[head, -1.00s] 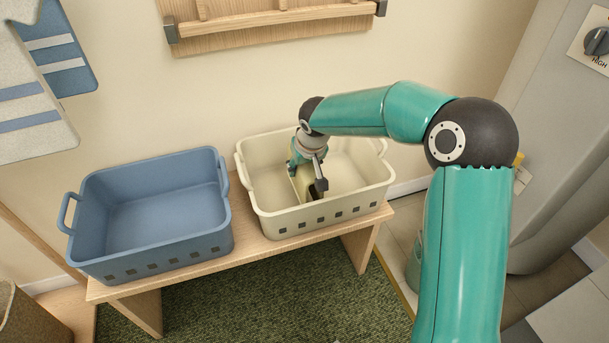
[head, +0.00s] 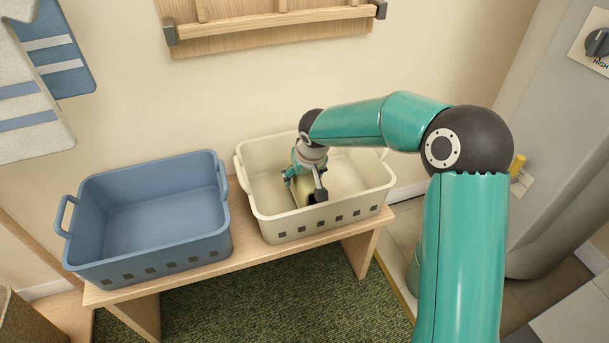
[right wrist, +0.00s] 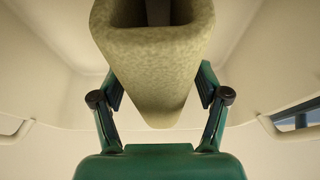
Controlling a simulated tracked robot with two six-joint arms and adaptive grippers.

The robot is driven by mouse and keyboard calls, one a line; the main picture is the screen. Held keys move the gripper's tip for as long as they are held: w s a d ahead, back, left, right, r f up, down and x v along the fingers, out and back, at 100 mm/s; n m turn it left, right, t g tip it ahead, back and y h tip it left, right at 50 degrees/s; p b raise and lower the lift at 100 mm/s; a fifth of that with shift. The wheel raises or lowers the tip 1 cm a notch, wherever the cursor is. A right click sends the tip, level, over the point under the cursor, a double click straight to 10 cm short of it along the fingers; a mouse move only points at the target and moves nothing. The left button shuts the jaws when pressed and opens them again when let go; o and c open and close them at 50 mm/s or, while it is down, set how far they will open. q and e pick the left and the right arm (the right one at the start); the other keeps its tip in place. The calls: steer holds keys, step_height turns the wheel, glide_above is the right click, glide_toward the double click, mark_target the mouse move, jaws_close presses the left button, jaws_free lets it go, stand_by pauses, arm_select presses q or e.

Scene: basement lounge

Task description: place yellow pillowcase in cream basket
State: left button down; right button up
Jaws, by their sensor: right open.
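The cream basket (head: 352,208) stands on the right part of a wooden bench in the head view. My right gripper (head: 306,188) is inside it, pointing down, in its left half. The yellow pillowcase (right wrist: 153,80) shows large in the right wrist view, pale yellow and folded to a blunt point. It lies between the fingers of my open right gripper (right wrist: 161,88), inside the basket's cream walls. In the head view my gripper hides most of the pillowcase. I cannot tell whether the fingers touch it. My left gripper is not in view.
A blue basket (head: 150,215), empty, stands on the bench (head: 250,255) left of the cream one. A wooden wall rack (head: 270,22) is above them. Striped cloths (head: 30,110) hang at the left. A grey appliance (head: 545,140) stands at the right.

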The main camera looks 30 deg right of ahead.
steer(key=p+v, duration=0.4)
steer(key=v, duration=0.8)
steer(key=shift+s, duration=0.1)
